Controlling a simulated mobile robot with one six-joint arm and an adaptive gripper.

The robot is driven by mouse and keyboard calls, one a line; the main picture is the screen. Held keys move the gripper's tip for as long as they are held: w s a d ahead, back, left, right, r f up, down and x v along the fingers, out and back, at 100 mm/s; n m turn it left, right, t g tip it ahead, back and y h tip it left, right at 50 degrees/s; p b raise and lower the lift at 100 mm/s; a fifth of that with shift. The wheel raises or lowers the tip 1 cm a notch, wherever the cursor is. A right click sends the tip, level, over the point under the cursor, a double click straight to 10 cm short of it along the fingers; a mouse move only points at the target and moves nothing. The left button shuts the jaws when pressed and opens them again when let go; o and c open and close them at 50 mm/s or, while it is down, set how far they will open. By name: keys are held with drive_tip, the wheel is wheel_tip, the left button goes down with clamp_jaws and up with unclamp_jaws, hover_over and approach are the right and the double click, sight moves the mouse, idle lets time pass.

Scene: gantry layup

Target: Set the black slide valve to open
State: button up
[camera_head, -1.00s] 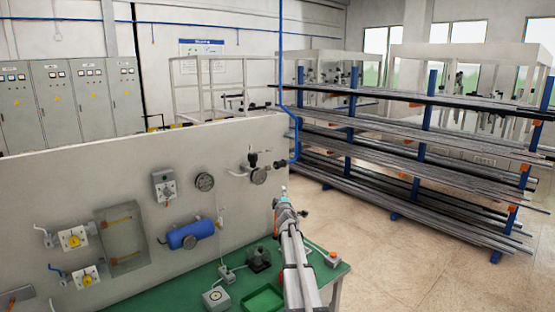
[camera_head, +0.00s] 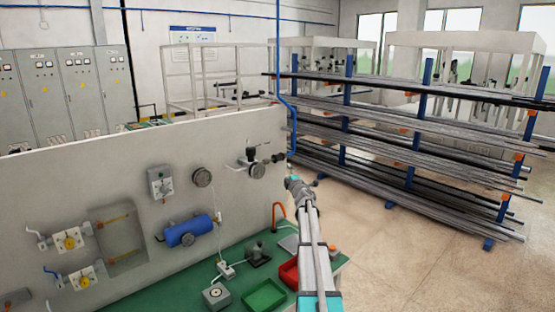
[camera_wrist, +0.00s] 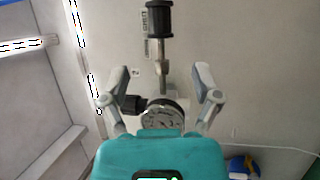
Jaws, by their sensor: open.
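The slide valve (camera_head: 256,165) is on the right end of the pale wall panel, with a black handle on top and a round grey body. In the wrist view the black handle (camera_wrist: 159,18) is at the top centre, on a metal stem above a round dial-like part. A small label lies beside the handle; I cannot read it surely. My gripper (camera_wrist: 161,82) is open, with its fingers apart on either side of the stem's lower end and touching nothing that I can see. In the head view my arm's end (camera_head: 293,183) is right of and below the valve; its fingers are hard to make out.
The panel (camera_head: 120,155) also carries a blue tank (camera_head: 187,231), a gauge (camera_head: 202,177) and a grey switch box (camera_head: 160,182). The green bench below holds a green tray (camera_head: 264,296) and a red tray (camera_head: 288,272). A pipe rack (camera_head: 410,150) stands behind right. Floor at right is clear.

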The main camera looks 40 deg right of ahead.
sight(278, 158)
drive_tip(key=p+x, duration=0.2)
drive_tip(key=x, duration=1.1)
drive_tip(key=shift+w, duration=0.2)
